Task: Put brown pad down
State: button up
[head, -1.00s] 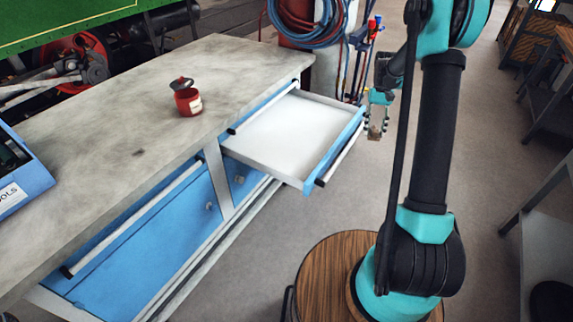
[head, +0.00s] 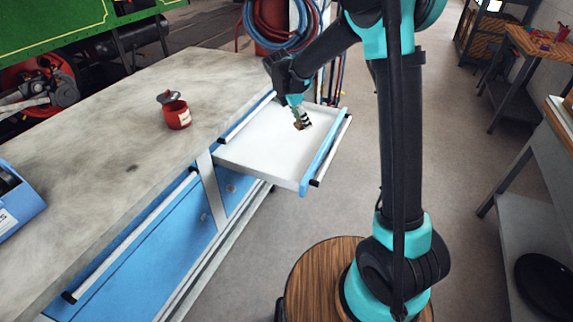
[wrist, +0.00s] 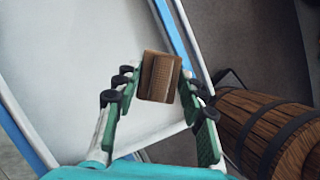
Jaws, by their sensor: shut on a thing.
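The brown pad (wrist: 160,76) is between the fingers of my gripper (wrist: 160,100) in the wrist view. My gripper is shut on it. In the head view my gripper (head: 301,122) is over the open white drawer (head: 255,150) of the workbench, toward its far part. The pad is small and dark at the fingertips there. I cannot tell whether the pad touches the drawer floor. The drawer (wrist: 60,70) looks empty, and its blue front edge (wrist: 178,40) runs beside the pad in the wrist view.
A red pot (head: 177,114) with its dark lid tilted open stands on the workbench top (head: 110,150). A blue toolbox (head: 18,205) is at the left edge. A wooden barrel (wrist: 265,130) is beyond the drawer front in the wrist view. Hoses (head: 275,25) hang behind the bench.

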aim_at(287, 162)
jog(key=s+a+r+n+t+y, duration=0.2)
jog(key=a+r+n, duration=0.1)
jog(key=a+n, duration=0.35)
jog(key=shift+n, duration=0.25)
jog(key=f, duration=1.3)
jog(key=d+f, duration=0.1)
jog(key=f, duration=0.6)
jog(key=shift+f, duration=0.15)
jog(key=shift+f, duration=0.1)
jog(key=o, duration=1.3)
